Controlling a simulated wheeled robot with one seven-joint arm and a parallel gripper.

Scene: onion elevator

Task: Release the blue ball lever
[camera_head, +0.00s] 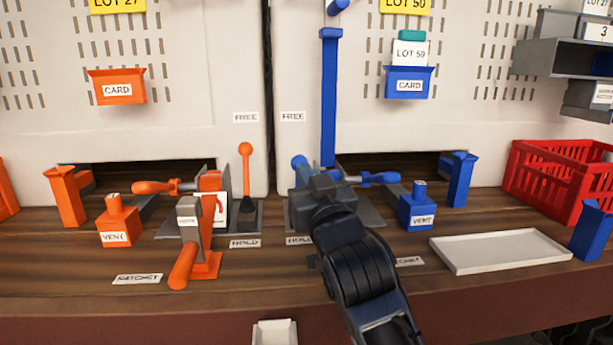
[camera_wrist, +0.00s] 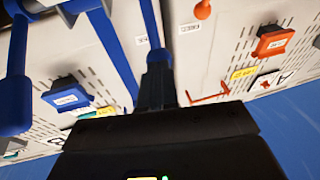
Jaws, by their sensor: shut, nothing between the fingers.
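The blue ball lever shows in the head view as a blue ball (camera_head: 299,160) near the upright between the two panels. Its lower part is hidden behind my gripper (camera_head: 318,186), which is in front of it and just to its right. In the wrist view, my gripper's dark fingers (camera_wrist: 157,68) are together with nothing seen between them. A blue bar (camera_wrist: 150,22) runs down to the fingertips there; I cannot tell whether it is the lever or whether the fingers touch it.
An orange ball lever (camera_head: 246,170) stands upright to the left. A tall blue post (camera_head: 329,95) rises just behind my gripper. A blue handle (camera_head: 378,179) and a blue VENT block (camera_head: 417,208) are to the right. A white tray (camera_head: 497,251) and red crate (camera_head: 562,178) lie farther right.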

